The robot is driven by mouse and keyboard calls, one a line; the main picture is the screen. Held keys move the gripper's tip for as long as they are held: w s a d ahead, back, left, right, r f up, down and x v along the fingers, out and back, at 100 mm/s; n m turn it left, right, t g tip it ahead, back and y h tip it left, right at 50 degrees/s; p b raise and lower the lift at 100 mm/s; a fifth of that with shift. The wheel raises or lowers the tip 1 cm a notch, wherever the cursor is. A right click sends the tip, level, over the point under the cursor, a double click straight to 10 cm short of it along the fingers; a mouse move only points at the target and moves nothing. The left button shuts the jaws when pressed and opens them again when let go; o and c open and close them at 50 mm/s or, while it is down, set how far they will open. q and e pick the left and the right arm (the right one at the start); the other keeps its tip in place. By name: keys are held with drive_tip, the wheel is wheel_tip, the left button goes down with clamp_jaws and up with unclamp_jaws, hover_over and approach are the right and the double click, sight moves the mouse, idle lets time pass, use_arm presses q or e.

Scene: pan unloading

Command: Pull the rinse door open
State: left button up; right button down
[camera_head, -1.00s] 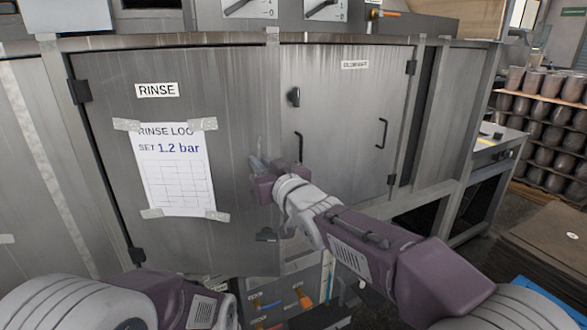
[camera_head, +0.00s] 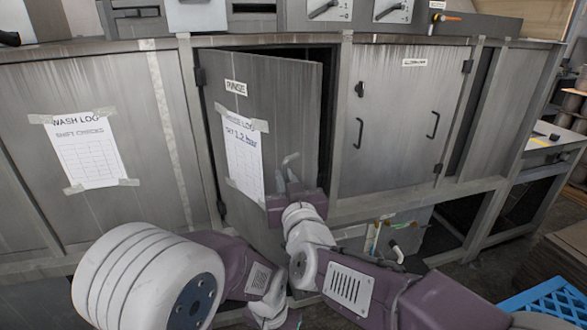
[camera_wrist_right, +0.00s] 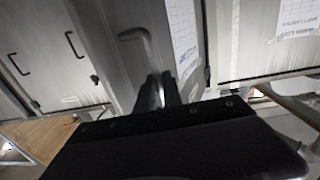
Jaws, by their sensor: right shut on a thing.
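The rinse door (camera_head: 285,85) is a grey metal panel with a RINSE label and a taped log sheet (camera_head: 244,155). It stands partly open, swung out from its left hinges, with a dark gap along its right and top edges. My right gripper (camera_head: 286,180) is shut on the door handle (camera_head: 291,158), whose bent end sticks out past the fingers. In the right wrist view the handle (camera_wrist_right: 136,37) and the gripper (camera_wrist_right: 160,90) show against the door. The fingers hide part of the handle. My left arm is at the lower left; its fingers are out of view.
A closed cabinet door (camera_head: 400,120) with two dark handles is to the right. A panel with a WASH LOG sheet (camera_head: 86,148) is to the left. A blue crate (camera_head: 552,302) lies at the lower right. Little of the cabinet's inside shows.

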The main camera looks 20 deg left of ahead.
drive_tip(key=shift+s+a+r+h, duration=0.2)
drive_tip(key=shift+s+h, duration=0.1)
drive_tip(key=shift+s, duration=0.05)
drive_tip(key=c, duration=1.8)
unclamp_jaws()
drive_tip(key=o, duration=0.3)
drive_tip(key=shift+a, duration=0.1)
drive_tip(key=shift+a+f, duration=0.1)
